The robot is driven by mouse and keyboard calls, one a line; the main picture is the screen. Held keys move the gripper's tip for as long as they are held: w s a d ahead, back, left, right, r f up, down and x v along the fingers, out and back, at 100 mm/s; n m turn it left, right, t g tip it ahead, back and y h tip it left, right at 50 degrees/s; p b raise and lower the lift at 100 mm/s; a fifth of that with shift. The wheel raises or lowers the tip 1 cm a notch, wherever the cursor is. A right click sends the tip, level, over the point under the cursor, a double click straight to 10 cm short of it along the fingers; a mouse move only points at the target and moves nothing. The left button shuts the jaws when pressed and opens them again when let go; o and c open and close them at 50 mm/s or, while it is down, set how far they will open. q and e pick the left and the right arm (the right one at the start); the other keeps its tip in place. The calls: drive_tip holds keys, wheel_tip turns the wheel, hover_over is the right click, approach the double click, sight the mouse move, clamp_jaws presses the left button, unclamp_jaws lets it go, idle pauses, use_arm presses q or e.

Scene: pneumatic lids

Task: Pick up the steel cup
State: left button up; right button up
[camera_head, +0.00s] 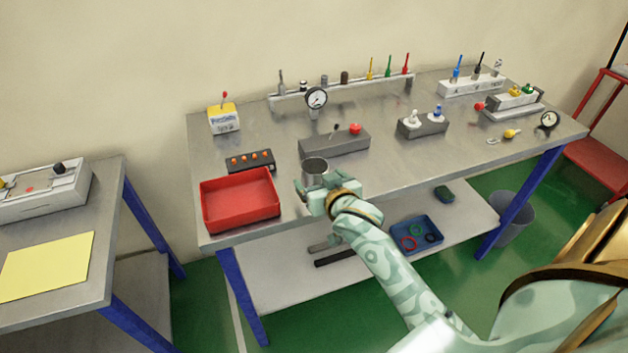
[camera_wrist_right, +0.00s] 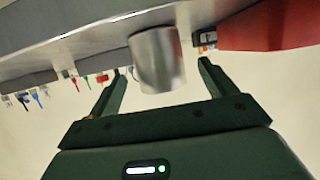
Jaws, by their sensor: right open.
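The steel cup (camera_head: 315,169) stands upright on the steel workbench (camera_head: 274,156), right of the red tray. My right gripper (camera_head: 316,187) is at the cup's near side with its jaws open. In the right wrist view the cup (camera_wrist_right: 156,58) shows between the two spread green fingers of my right gripper (camera_wrist_right: 160,69), with a gap on each side. The lower part of the cup is hidden by the gripper in the head view. My left gripper is not in view.
A red tray (camera_head: 207,219) lies just left of my right gripper. Behind the cup are a grey block with a red knob (camera_head: 334,146) and a black strip with orange buttons (camera_head: 250,161). A pressure gauge (camera_head: 316,98) stands farther back. The bench right of the cup is clear.

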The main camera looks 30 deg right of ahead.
sight(311, 170)
drive_tip(key=b+x, duration=0.1)
drive_tip(key=x, duration=0.3)
drive_tip(key=shift+w+f, duration=0.2)
drive_tip(key=shift+w, duration=0.05)
drive_tip(key=shift+s+r, duration=0.1)
drive_tip(key=c, duration=1.1)
